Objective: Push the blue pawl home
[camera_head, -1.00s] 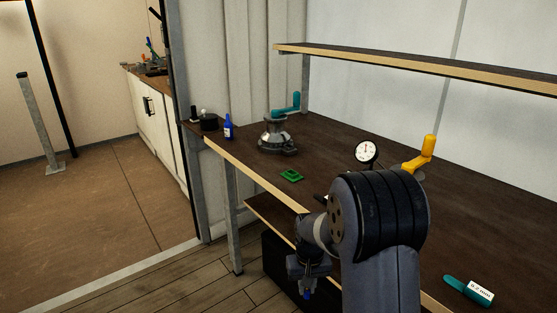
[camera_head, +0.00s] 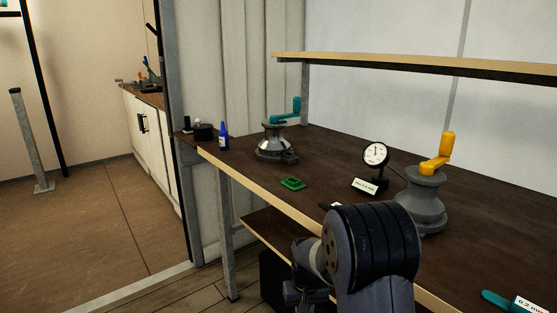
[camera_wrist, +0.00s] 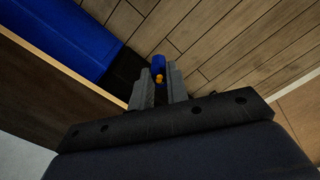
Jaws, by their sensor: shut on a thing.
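In the wrist view my gripper (camera_wrist: 160,72) is shut on a small blue piece (camera_wrist: 158,60), which I take for the blue pawl; an orange-yellow bit shows at its near end. The piece hangs over the plank floor, clear of the bench. In the head view only part of my wrist shows at the bottom edge, and the held piece is out of sight. A grey winch with a yellow handle (camera_head: 424,203) stands on the bench, partly behind my arm. Another grey winch with a teal handle (camera_head: 272,143) stands farther back.
A dial gauge (camera_head: 376,155) and a white label card (camera_head: 365,187) stand beside the yellow-handled winch. A green tray (camera_head: 293,183) lies near the bench's front edge, a blue bottle (camera_head: 223,137) at its far end. A shelf (camera_head: 420,62) overhangs the bench.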

